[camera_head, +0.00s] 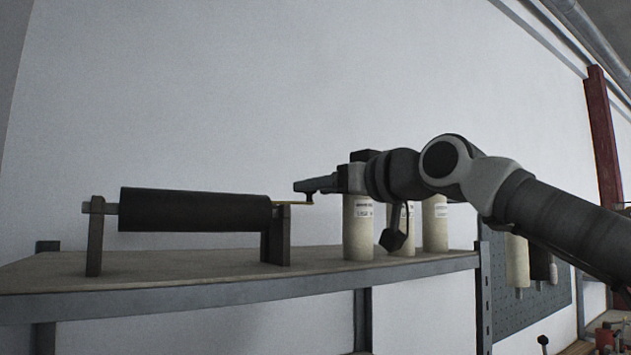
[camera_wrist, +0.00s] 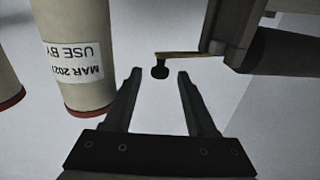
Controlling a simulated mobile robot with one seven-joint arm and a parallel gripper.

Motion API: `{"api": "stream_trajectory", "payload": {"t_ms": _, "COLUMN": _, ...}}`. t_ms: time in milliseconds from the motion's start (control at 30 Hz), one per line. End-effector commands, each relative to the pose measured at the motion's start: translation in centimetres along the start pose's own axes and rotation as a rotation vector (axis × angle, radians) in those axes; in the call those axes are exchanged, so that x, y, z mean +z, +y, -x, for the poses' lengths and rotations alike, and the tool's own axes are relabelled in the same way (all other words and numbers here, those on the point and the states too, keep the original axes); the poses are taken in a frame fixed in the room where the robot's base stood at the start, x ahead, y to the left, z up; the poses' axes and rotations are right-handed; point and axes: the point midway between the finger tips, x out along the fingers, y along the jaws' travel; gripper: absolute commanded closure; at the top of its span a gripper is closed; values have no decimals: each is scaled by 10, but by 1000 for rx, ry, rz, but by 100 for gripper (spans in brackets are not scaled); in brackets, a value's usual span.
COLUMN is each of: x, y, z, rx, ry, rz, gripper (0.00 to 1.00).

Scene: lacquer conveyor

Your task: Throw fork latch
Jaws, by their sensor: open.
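A dark roller (camera_head: 195,211) lies across two upright supports on a shelf. A thin brass lever (camera_head: 290,203) sticks out from the right support (camera_head: 276,242). In the wrist view the lever (camera_wrist: 186,53) comes out of the dark bracket (camera_wrist: 238,25) and ends in a small black knob (camera_wrist: 160,72). My gripper (camera_head: 298,186) is open and points left at the lever's end. In the wrist view the knob shows between the two fingertips of my gripper (camera_wrist: 160,75), with a gap on each side. I cannot tell how far past the tips it is.
Several pale labelled canisters stand on the shelf (camera_head: 180,268) below and behind my wrist. One canister (camera_wrist: 75,50) is close to the left finger in the wrist view. A perforated panel (camera_head: 530,285) hangs at the right. The air above the roller is clear.

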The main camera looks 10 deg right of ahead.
Motion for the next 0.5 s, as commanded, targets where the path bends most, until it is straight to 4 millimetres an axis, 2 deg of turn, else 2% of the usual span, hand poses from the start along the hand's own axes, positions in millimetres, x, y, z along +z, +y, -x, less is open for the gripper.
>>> {"api": "stream_trajectory", "payload": {"t_ms": 200, "x": 0, "y": 0, "z": -12, "rx": 1, "ry": 0, "rz": 0, "gripper": 43}}
{"api": "stream_trajectory", "payload": {"t_ms": 467, "x": 0, "y": 0, "z": -13, "rx": 1, "ry": 0, "rz": 0, "gripper": 43}}
{"api": "stream_trajectory", "payload": {"t_ms": 500, "x": 0, "y": 0, "z": -13, "rx": 1, "ry": 0, "rz": 0, "gripper": 47}}
